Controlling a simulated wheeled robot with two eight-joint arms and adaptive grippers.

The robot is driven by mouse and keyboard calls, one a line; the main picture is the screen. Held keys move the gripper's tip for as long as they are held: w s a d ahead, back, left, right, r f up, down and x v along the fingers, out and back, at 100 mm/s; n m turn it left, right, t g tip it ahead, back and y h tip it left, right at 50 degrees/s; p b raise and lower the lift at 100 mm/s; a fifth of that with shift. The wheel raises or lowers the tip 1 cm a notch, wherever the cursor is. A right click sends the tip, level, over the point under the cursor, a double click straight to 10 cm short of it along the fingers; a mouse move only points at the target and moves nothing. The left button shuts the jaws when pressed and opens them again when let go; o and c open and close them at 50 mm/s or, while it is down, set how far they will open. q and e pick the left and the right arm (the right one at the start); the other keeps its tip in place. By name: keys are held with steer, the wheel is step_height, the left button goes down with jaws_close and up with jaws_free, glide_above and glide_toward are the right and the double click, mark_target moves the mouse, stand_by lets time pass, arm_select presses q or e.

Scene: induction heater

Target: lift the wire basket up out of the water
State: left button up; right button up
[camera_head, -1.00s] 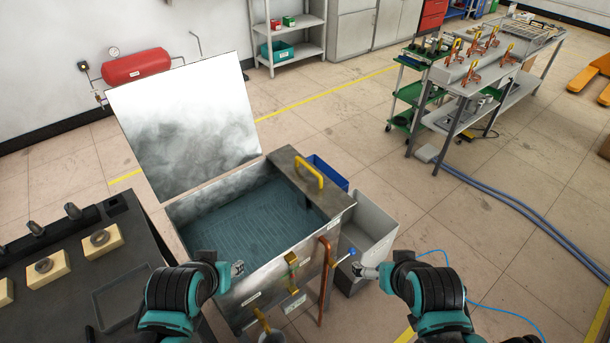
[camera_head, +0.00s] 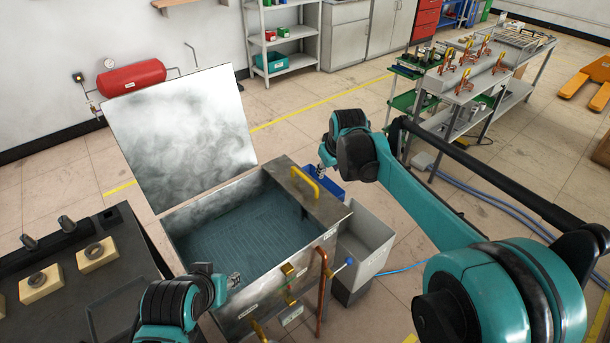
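The open metal tank (camera_head: 270,278) holds blue-grey water (camera_head: 240,230). A faint mesh pattern under the surface looks like the wire basket (camera_head: 235,238); its edges are hard to make out. A yellow handle (camera_head: 305,183) stands on the metal strip at the tank's right end. My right gripper (camera_head: 321,173) is just above and behind this handle, apparently not holding it; its fingers are small and partly hidden by the wrist. My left gripper (camera_head: 234,281) is in front of the tank's near wall, empty, its finger opening too small to judge.
The raised lid (camera_head: 180,125) stands behind the tank with steam before it. A grey bin (camera_head: 365,240) and a blue bin (camera_head: 328,190) stand right of the tank. A copper pipe (camera_head: 322,285) rises at its front. A dark bench (camera_head: 110,285) is at the left.

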steer(key=n, duration=0.2)
glide_toward(304, 177)
steer(key=shift+g, duration=0.4)
steer(key=b+x, duration=0.1)
steer(key=x, duration=0.3)
steer(key=b+x, duration=0.1)
steer(key=x, duration=0.3)
steer(key=shift+w+d+r, duration=0.1)
steer(key=shift+w, duration=0.3)
jaws_close()
